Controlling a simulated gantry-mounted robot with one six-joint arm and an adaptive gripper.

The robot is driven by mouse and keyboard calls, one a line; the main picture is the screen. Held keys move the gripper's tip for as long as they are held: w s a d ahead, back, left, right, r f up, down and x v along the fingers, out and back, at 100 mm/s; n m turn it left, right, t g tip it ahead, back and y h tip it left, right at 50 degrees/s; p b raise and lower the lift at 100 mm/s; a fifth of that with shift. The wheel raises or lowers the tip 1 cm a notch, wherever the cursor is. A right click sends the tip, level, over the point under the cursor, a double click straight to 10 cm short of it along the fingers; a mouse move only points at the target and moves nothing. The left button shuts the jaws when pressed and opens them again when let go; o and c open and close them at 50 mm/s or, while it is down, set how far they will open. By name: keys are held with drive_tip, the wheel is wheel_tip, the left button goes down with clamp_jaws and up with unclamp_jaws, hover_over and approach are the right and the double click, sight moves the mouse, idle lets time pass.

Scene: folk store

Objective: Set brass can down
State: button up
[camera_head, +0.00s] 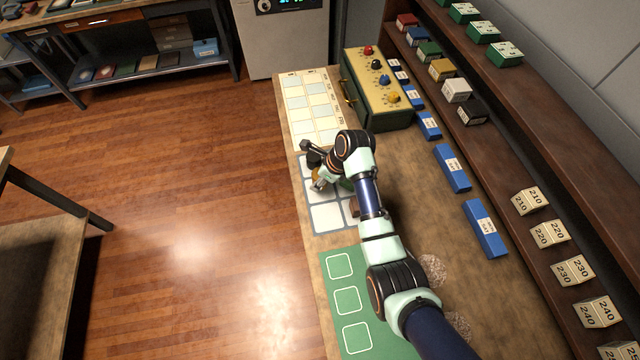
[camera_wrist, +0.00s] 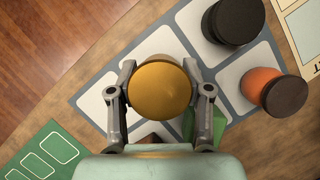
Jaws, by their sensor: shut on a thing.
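The brass can (camera_wrist: 160,90) shows in the wrist view as a round golden lid between the two fingers of my gripper (camera_wrist: 161,100). My gripper is shut on it, with a finger on each side. The can is over the grey mat with white squares (camera_wrist: 88,104); I cannot tell whether it touches the mat. In the head view my gripper (camera_head: 318,181) is over the same mat (camera_head: 326,218), and a small golden part of the can (camera_head: 316,173) shows beside it.
A black can (camera_wrist: 236,20) and an orange can with a dark lid (camera_wrist: 272,92) stand close by. A green item (camera_wrist: 206,126) is partly hidden behind my gripper. A green mat (camera_head: 332,290) with white outlines, a calendar sheet (camera_head: 312,108) and a knobbed box (camera_head: 376,90) share the bench.

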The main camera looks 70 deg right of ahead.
drive_tip(key=shift+f, duration=1.5)
drive_tip(key=shift+f, duration=0.15)
drive_tip(key=o, duration=1.2)
drive_tip(key=shift+o, duration=0.2)
drive_tip(key=p+v, duration=0.2)
drive_tip(key=v, duration=1)
drive_tip(key=shift+p, duration=0.4)
drive_tip(key=shift+w+a, duration=0.1)
drive_tip(key=shift+a, duration=0.05)
